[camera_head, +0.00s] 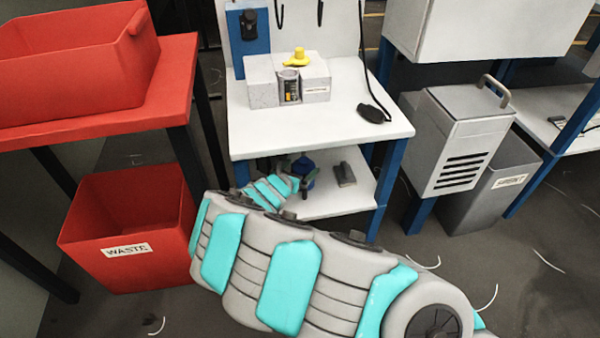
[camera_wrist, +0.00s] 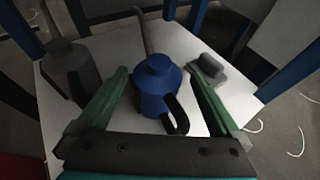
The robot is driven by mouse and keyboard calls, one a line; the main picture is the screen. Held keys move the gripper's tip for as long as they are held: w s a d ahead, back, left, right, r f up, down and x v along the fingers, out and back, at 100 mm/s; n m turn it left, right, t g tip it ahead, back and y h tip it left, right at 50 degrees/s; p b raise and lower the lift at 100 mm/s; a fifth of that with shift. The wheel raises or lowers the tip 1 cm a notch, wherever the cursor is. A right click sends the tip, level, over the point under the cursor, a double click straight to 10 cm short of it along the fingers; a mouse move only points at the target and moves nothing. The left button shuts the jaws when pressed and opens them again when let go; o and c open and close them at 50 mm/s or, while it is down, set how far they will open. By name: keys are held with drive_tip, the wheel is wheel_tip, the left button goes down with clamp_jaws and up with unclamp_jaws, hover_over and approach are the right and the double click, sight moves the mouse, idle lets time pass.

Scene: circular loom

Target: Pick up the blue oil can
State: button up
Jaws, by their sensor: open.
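The blue oil can (camera_wrist: 157,92) stands upright on the white lower shelf (camera_wrist: 120,125) of the workbench, with its thin spout at the back and a black handle toward me. In the wrist view it is between the two green fingers of my gripper (camera_wrist: 156,100), which are open with gaps on both sides. In the head view the can (camera_head: 304,172) shows partly, beside my gripper (camera_head: 296,172) under the upper top. I cannot tell whether either finger touches it.
A dark grey can (camera_wrist: 72,72) stands left of the blue one. A grey block-like object (camera_wrist: 207,70) lies to its right. Blue table legs (camera_head: 388,180) and the white upper top (camera_head: 350,125) bound the shelf. A red waste bin (camera_head: 130,225) stands left.

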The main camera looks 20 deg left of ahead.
sight(304, 163)
drive_tip(key=shift+x, duration=3.35)
drive_tip(key=shift+a, duration=0.15)
drive_tip(key=c, duration=1.4)
drive_tip(key=shift+c, duration=0.2)
drive_tip(key=shift+r, duration=0.25)
